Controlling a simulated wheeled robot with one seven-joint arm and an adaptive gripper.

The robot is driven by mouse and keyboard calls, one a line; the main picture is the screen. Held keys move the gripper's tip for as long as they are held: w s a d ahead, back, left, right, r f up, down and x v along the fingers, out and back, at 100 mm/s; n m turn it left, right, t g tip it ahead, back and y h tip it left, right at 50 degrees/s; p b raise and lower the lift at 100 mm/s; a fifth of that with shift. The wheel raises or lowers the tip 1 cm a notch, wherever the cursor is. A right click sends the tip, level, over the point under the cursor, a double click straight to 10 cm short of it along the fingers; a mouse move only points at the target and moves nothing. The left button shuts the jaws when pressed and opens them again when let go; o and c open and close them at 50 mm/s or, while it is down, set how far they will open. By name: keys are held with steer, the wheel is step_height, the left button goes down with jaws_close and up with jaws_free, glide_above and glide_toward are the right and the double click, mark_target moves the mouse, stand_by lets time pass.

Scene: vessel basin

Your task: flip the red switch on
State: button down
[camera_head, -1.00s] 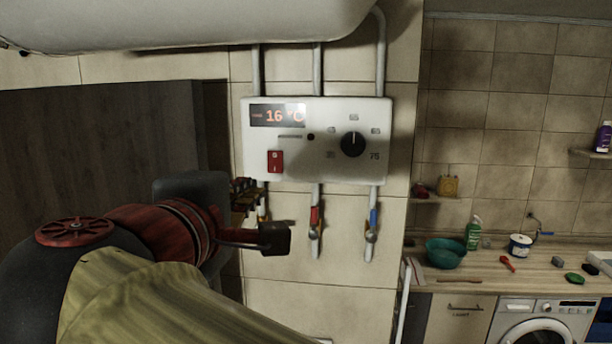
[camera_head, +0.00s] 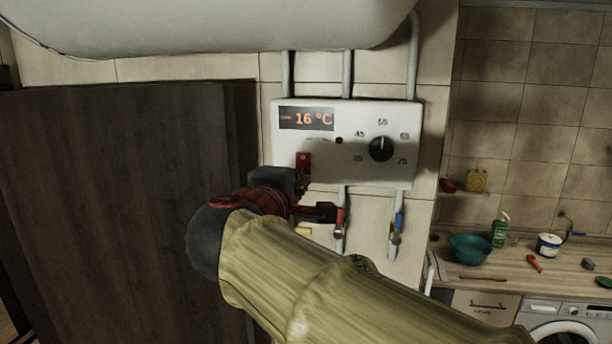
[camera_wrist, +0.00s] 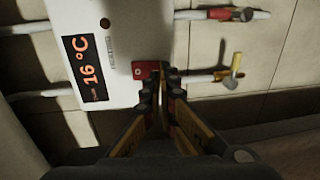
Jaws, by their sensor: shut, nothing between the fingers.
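The red switch (camera_head: 303,160) is on the lower left of the white heater control panel (camera_head: 350,172). Its upper part shows above my gripper (camera_head: 301,184), and its lower part is hidden. In the wrist view the switch (camera_wrist: 139,70) is right beside the fingertips (camera_wrist: 160,68). The fingers are shut with nothing between them, at the switch's lower end; I cannot tell whether they touch it. The display (camera_head: 307,118) reads 16 °C. The small round indicator (camera_head: 339,140) looks dark red.
A black dial (camera_head: 381,148) is right of the switch. Below the panel, pipes carry a red-handled valve (camera_head: 340,222) and a blue-handled valve (camera_head: 398,222), close to my wrist. The white tank (camera_head: 210,25) hangs above. A counter (camera_head: 500,266) with several items is at right.

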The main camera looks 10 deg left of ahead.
steer(key=shift+w+f, duration=0.15)
steer(key=shift+w, duration=0.8)
steer(key=b, duration=0.4)
steer(key=shift+w+f+t, duration=0.15)
steer(key=shift+w+t, duration=0.2)
steer(key=shift+t, duration=0.05)
steer(key=shift+d+f, duration=0.1)
